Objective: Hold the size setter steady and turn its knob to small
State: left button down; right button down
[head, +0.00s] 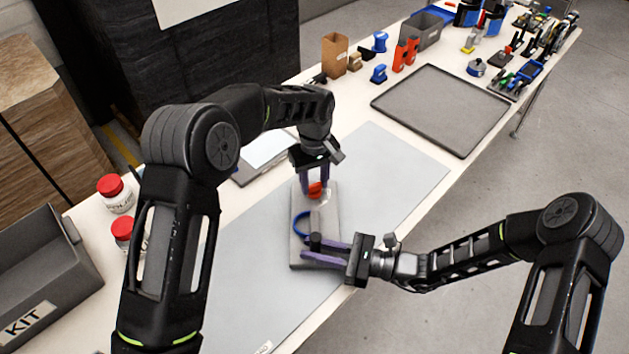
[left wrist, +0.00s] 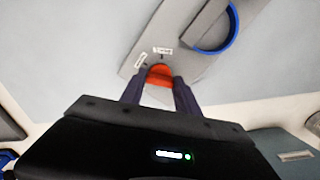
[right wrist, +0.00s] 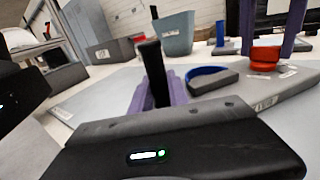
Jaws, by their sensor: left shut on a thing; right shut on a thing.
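The size setter is a grey board (head: 328,222) lying on the light grey mat, with a red knob (head: 315,189) at its far end and a blue ring (head: 303,224) near its middle. My left gripper (head: 314,190) points down and is shut on the red knob, which also shows between its fingers in the left wrist view (left wrist: 160,74). My right gripper (head: 306,256) reaches in from the right, shut on a black upright post (head: 316,242) at the board's near end. The post also shows in the right wrist view (right wrist: 154,72). The knob's pointer setting is too small to read.
A large dark tray (head: 440,108) lies farther along the table, with tools and small blocks behind it. Red-capped jars (head: 115,194) and a grey KIT bin (head: 40,270) stand at the left. The mat (head: 250,290) is clear around the board.

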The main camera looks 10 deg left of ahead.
pick_arm(q)
jog(key=m, duration=0.4)
jog(key=shift+m, duration=0.3)
jog(key=m, duration=0.3)
jog(key=shift+m, duration=0.3)
jog(key=m, duration=0.4)
jog(key=shift+a+m, duration=0.1)
jog(key=shift+m, duration=2.1)
jog(key=c, duration=0.9)
grip_release()
